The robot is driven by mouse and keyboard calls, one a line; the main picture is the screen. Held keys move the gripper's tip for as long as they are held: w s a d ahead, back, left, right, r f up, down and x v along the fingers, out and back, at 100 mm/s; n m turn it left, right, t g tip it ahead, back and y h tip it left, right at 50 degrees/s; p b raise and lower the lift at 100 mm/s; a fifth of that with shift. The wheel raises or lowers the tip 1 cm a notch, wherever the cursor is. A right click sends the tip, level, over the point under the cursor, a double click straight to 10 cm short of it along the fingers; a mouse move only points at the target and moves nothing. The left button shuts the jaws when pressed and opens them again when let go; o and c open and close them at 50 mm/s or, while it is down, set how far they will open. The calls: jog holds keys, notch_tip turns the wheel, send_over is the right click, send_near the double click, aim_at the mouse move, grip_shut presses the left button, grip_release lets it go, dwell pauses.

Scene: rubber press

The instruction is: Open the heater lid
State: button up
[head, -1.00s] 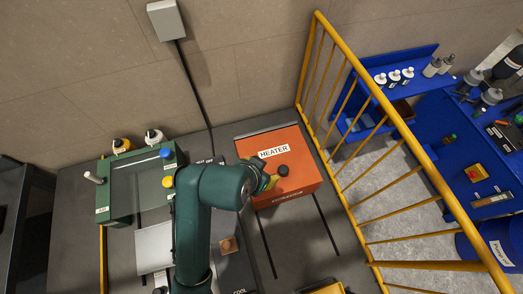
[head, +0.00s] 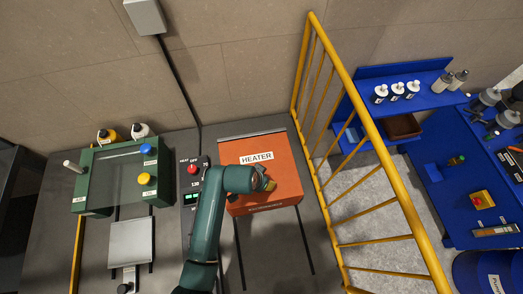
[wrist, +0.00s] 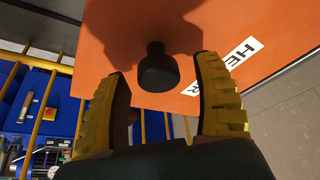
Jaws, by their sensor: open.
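The orange heater (head: 279,187), with a white HEATER label on its lid, stands on the dark table in the head view. The lid lies flat and closed. Its black knob (wrist: 157,68) shows in the wrist view between and just beyond my open gripper fingers (wrist: 165,95), which are yellow and black. The knob appears apart from both fingers. In the head view my gripper (head: 268,185) is over the front part of the lid, and my wrist partly hides it and the knob.
A green press (head: 100,190) and a control panel (head: 191,190) with a red button stand left of the heater. A yellow railing (head: 385,165) runs close along the right. Blue shelves with bottles (head: 397,91) are beyond it. A grey plate (head: 131,243) lies front left.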

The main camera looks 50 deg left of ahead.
jog(key=shift+w+f, duration=0.15)
jog(key=shift+f, duration=0.05)
grip_shut()
dwell(0.3)
